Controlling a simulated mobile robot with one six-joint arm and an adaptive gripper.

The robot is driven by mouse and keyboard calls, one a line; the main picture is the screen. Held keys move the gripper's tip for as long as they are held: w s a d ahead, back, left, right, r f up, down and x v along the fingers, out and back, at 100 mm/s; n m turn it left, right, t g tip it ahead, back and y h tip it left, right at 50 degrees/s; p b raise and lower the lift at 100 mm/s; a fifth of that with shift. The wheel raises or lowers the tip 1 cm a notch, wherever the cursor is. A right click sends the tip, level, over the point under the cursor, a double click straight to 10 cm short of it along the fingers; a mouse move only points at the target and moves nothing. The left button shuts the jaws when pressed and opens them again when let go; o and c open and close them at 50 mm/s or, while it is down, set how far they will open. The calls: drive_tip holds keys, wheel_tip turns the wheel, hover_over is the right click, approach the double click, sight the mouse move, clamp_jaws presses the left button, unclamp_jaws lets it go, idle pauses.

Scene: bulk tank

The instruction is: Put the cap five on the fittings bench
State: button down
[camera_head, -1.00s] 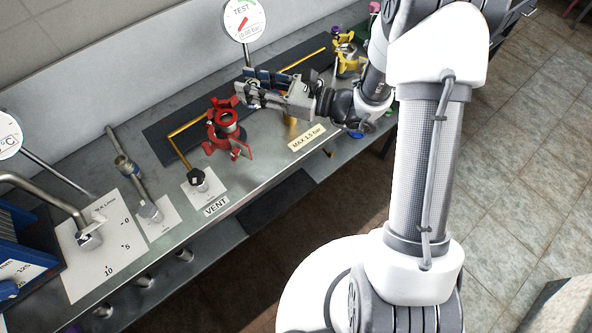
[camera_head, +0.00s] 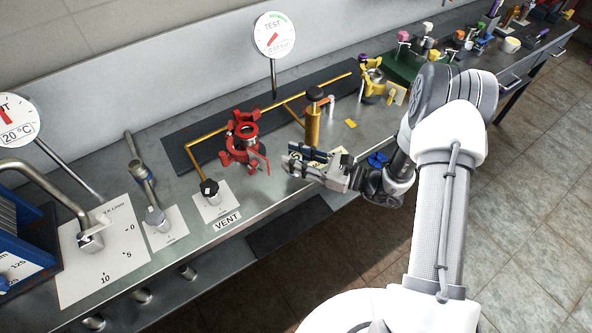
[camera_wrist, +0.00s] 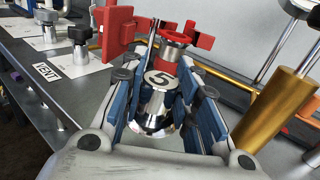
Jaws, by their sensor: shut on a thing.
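Cap five (camera_wrist: 160,78), a silver metal cap with a round label marked 5, sits between the blue-padded fingers of my gripper (camera_wrist: 160,95) in the wrist view. The fingers are shut on it. In the head view my gripper (camera_head: 305,163) is over the front part of the metal bench, right of the red clamp (camera_head: 245,141). The cap is mostly hidden there by the fingers. A worktop with several coloured fittings (camera_head: 512,44) runs to the far right; I cannot tell for sure that it is the fittings bench.
A brass cylinder with a black knob (camera_head: 313,125) stands just behind my gripper. Further right are a yellow clamp (camera_head: 374,87) and a green tray (camera_head: 403,68) with several fittings. A TEST gauge (camera_head: 275,35) rises at the back. Floor is clear at right.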

drive_tip(key=shift+f+b, duration=0.75)
drive_tip(key=shift+f, duration=1.4)
drive_tip(key=shift+f, duration=0.25)
drive_tip(key=c, duration=1.2)
unclamp_jaws()
drive_tip(key=shift+c, duration=0.2)
drive_tip(key=shift+r, duration=0.2)
